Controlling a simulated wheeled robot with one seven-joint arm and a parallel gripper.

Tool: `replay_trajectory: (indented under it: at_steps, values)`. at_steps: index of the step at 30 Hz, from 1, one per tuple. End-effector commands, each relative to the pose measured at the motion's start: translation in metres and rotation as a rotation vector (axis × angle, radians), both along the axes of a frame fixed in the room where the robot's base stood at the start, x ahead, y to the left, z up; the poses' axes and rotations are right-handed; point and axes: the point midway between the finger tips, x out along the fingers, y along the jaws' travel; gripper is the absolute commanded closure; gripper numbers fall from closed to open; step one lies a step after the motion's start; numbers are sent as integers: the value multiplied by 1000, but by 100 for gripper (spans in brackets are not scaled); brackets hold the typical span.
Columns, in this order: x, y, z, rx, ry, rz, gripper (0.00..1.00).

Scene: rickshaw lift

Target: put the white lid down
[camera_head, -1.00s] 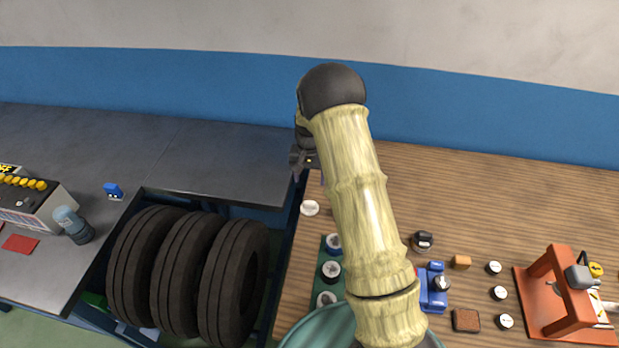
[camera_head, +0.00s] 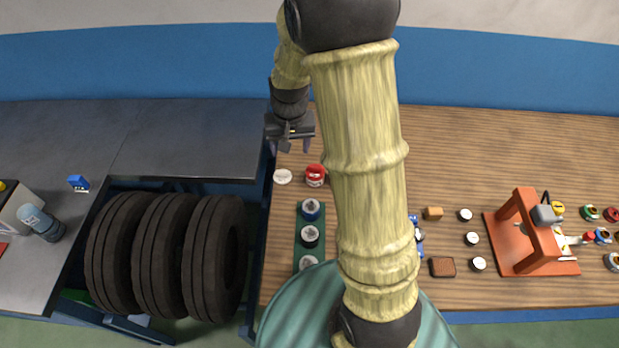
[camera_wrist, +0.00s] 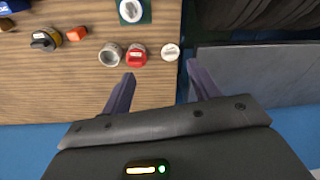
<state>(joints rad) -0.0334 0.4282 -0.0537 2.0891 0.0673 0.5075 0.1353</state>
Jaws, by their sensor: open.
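The white lid (camera_head: 282,176) lies flat on the wooden table near its left edge. It also shows in the wrist view (camera_wrist: 170,52), just beyond the fingertips and between their lines. My gripper (camera_head: 292,146) is open and empty, behind the lid in the head view and apart from it. Its two dark fingers also show spread in the wrist view (camera_wrist: 160,73). A red-capped jar (camera_head: 315,175) stands right of the lid, with a small gap. A grey-topped jar (camera_wrist: 110,54) stands beside the red one in the wrist view; my arm hides it in the head view.
A green rack (camera_head: 310,225) with several round jars stands in front of the lid. The table's left edge and a gap are close by, with tires (camera_head: 165,255) beyond. An orange press (camera_head: 530,235) stands at right. The table's back strip (camera_head: 480,140) is clear.

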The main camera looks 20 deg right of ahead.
Motion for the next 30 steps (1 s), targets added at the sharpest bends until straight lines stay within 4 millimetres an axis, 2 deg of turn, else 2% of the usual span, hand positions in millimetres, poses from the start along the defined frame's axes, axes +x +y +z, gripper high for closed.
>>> replay_trajectory:
  at_steps: [1, 6, 12, 15, 19, 30]
  values:
    - [-15, 0, 9, -2, -14, 18, 39]
    - [-62, 1, 29, -14, -52, 86, 39]
    - [-118, 2, 43, -33, -95, 162, 39]
    - [-137, 2, 45, -41, -108, 190, 39]
    - [-146, 2, 46, -45, -114, 203, 39]
    - [-145, 2, 46, -45, -114, 203, 39]
